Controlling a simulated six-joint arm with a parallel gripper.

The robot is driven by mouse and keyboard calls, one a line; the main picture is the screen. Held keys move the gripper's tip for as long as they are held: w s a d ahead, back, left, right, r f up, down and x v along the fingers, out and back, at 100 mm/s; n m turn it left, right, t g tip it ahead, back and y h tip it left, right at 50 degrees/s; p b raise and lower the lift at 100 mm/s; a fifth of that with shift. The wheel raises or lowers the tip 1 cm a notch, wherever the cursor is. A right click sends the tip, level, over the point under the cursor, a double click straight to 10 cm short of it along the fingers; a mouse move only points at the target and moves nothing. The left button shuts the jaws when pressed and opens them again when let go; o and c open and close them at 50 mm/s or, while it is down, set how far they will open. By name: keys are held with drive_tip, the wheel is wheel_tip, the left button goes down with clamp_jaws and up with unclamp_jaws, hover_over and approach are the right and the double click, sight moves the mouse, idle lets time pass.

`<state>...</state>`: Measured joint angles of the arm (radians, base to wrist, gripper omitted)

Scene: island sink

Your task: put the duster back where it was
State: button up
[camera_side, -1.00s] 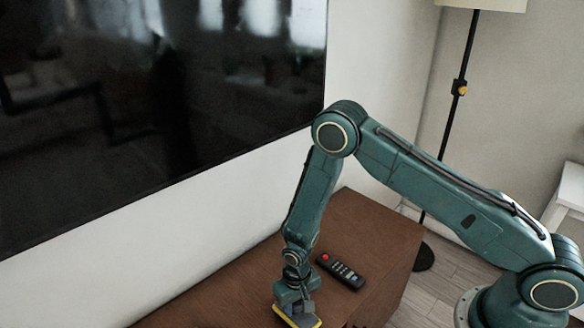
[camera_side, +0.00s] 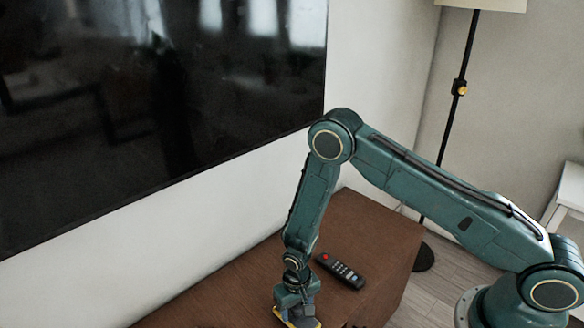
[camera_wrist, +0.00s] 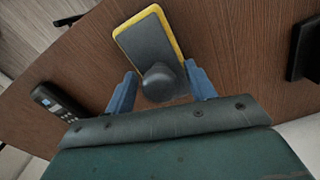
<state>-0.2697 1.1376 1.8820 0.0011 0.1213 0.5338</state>
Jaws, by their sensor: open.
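The duster (camera_wrist: 147,45) has a flat grey pad with a yellow edge and a dark round knob. It lies on the brown wooden cabinet top (camera_wrist: 225,45). In the side view only parts of the duster (camera_side: 309,323) show under my gripper (camera_side: 297,302), at the bottom of the picture. In the wrist view my gripper (camera_wrist: 162,82) is open, with one blue finger on each side of the knob. A gap shows between each finger and the knob. The knob's lower side is hidden.
A black remote (camera_side: 341,270) lies on the cabinet beside the duster; it also shows in the wrist view (camera_wrist: 58,101). A large dark television (camera_side: 160,90) hangs on the wall behind. A black object (camera_wrist: 304,48) stands at the wrist view's right edge. A floor lamp (camera_side: 459,90) stands beyond.

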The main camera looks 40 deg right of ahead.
drive_tip(key=shift+r, duration=0.15)
wheel_tip(320, 180, up, 12)
idle(0.8)
idle(0.5)
